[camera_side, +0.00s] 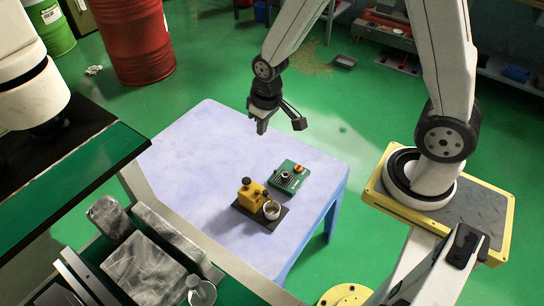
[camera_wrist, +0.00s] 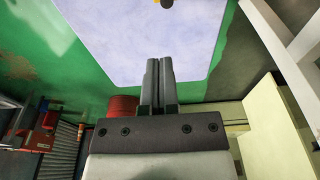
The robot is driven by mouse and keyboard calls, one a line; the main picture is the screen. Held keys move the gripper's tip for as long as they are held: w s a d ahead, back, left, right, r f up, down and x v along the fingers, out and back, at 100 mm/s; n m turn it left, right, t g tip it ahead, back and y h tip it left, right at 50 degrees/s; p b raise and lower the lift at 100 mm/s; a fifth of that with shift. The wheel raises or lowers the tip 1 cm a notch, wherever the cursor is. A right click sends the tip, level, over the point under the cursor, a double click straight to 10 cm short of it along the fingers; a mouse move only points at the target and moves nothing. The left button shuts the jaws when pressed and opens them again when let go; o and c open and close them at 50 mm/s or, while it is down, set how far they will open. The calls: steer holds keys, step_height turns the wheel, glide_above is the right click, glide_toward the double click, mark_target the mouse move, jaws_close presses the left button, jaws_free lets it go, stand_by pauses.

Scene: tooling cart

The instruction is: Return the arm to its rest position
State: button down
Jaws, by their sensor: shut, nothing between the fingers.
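My gripper (camera_side: 262,122) hangs from my raised arm, above the far part of the pale blue table (camera_side: 190,150) in the side view. In the wrist view my gripper (camera_wrist: 159,62) shows its two dark fingers side by side, closed together with nothing between them. The table top (camera_wrist: 120,40) lies beyond the fingertips. My gripper is well clear of everything on the table.
A yellow device with a small cup (camera_side: 250,192) on a dark plate and a green board (camera_side: 288,178) stand at the table's near right. A red barrel (camera_side: 135,40) stands behind. A dark-topped bench (camera_side: 60,170) fills the left. The table's left part is bare.

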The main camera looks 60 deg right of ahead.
steer(key=s+r+t, duration=0.1)
steer(key=s+r, duration=0.4)
steer(key=s, duration=0.2)
steer(key=shift+s+d+r, duration=0.15)
steer(key=shift+d+r, duration=0.2)
